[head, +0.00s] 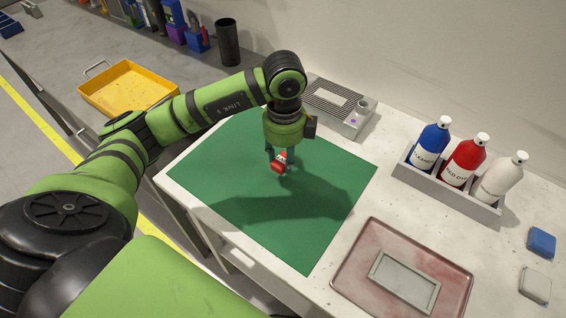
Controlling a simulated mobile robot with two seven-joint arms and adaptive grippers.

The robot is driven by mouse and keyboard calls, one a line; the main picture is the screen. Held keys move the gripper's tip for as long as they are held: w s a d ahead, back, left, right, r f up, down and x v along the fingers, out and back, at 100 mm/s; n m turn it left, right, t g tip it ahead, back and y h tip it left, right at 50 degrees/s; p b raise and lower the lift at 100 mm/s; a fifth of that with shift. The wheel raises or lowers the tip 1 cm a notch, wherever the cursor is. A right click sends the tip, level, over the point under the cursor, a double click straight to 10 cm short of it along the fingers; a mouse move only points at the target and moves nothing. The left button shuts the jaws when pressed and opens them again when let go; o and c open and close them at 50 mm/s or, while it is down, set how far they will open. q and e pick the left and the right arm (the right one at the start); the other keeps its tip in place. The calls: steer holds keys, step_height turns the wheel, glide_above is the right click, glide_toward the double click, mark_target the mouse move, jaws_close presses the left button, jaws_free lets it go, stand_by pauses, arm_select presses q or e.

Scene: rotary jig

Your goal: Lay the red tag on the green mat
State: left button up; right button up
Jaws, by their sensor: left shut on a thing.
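The green mat (314,231) lies flat on the light worktop, with its middle bare apart from the arm's shadow. My left gripper (279,164) points down over the upper part of the mat. It is shut on a small red thing (279,167) with a pale patch, which I take to be the red tag. The fingers hide part of it. I cannot tell whether its lower edge touches the mat or hangs just above it. My right gripper is not in view.
A grey caddy (446,193) with blue, red and white bottles stands at the right. A reddish tray (353,284) with a grey plate lies in front. A grey device (352,124) stands behind the mat. A yellow tray (97,97) is at the left.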

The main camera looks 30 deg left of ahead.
mark_target(283, 168)
arm_select(q)
steer(key=shift+s+a+f, duration=0.1)
steer(key=shift+s+f, duration=0.05)
steer(key=shift+f, duration=0.1)
step_height(283, 168, down, 3)
steer(key=shift+f+p, duration=0.15)
steer(key=shift+p, duration=0.35)
steer(key=shift+f, duration=0.15)
steer(key=shift+f, duration=0.1)
steer(key=shift+f, duration=0.15)
steer(key=o, duration=1.1)
steer(key=shift+c, duration=0.2)
